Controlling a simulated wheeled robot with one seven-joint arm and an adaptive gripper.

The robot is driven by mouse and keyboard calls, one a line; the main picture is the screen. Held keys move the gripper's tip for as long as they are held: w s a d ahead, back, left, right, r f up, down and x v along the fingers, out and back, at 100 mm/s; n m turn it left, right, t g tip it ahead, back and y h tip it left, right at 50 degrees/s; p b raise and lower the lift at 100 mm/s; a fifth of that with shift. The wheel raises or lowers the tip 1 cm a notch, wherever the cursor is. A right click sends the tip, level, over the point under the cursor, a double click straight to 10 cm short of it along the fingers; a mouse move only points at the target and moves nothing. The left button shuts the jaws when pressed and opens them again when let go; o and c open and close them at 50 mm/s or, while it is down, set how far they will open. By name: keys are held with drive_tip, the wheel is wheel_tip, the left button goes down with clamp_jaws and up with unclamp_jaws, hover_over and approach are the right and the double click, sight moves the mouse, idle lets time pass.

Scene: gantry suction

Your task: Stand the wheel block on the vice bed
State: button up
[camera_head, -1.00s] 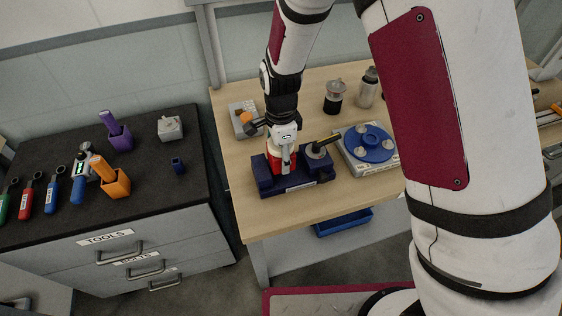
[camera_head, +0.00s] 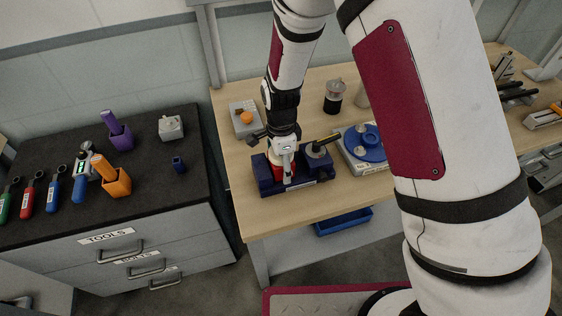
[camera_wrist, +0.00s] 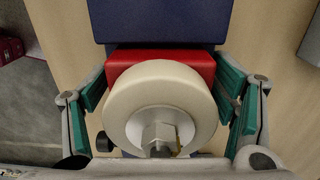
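The wheel block is a red block with a cream wheel and a metal hub nut. It fills the middle of the wrist view (camera_wrist: 117,108), and its red part shows under my gripper in the head view (camera_head: 272,176). My gripper (camera_wrist: 160,80) has its teal pads on both sides of the red block and looks shut on it. The navy vice (camera_head: 322,170) stands on the wooden bench; a navy part of it shows just beyond the block in the wrist view (camera_wrist: 160,20). Whether the block's underside touches the vice bed is hidden.
Right of the vice is a blue round fixture on a pale base (camera_head: 366,145). A grey box with an orange knob (camera_head: 246,117) is behind left, and a jar (camera_head: 334,97) behind. A dark tool cabinet (camera_head: 120,215) is left. The bench front is clear.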

drive_tip(key=shift+r, duration=0.1)
wheel_tip(320, 180, up, 11)
drive_tip(key=shift+f, duration=0.1)
drive_tip(key=shift+d+r, duration=0.15)
drive_tip(key=shift+r, duration=0.8)
drive_tip(key=s+d+r+n+t+y, duration=0.1)
drive_tip(key=s+d+r+n, duration=0.2)
drive_tip(key=d+r, duration=0.35)
drive_tip(key=s+d+r+n+t, duration=0.1)
drive_tip(key=s+d+r+n, duration=0.2)
drive_tip(key=r, duration=0.6)
drive_tip(key=s+d+r+n+t, duration=0.1)
drive_tip(key=s+d+r+n, duration=0.1)
drive_tip(key=s+n, duration=0.1)
drive_tip(key=s+d+r+n+t, duration=0.1)
drive_tip(key=s+d+r+n, duration=0.1)
drive_tip(key=s, duration=0.4)
drive_tip(key=s+d+r+n+t+h, duration=0.1)
drive_tip(key=s+d+r+n, duration=0.1)
drive_tip(key=s+d+n, duration=0.1)
drive_tip(key=shift+s+d+r+n+t, duration=0.2)
drive_tip(key=shift+s+d+n+t, duration=0.15)
drive_tip(key=shift+s+d, duration=0.5)
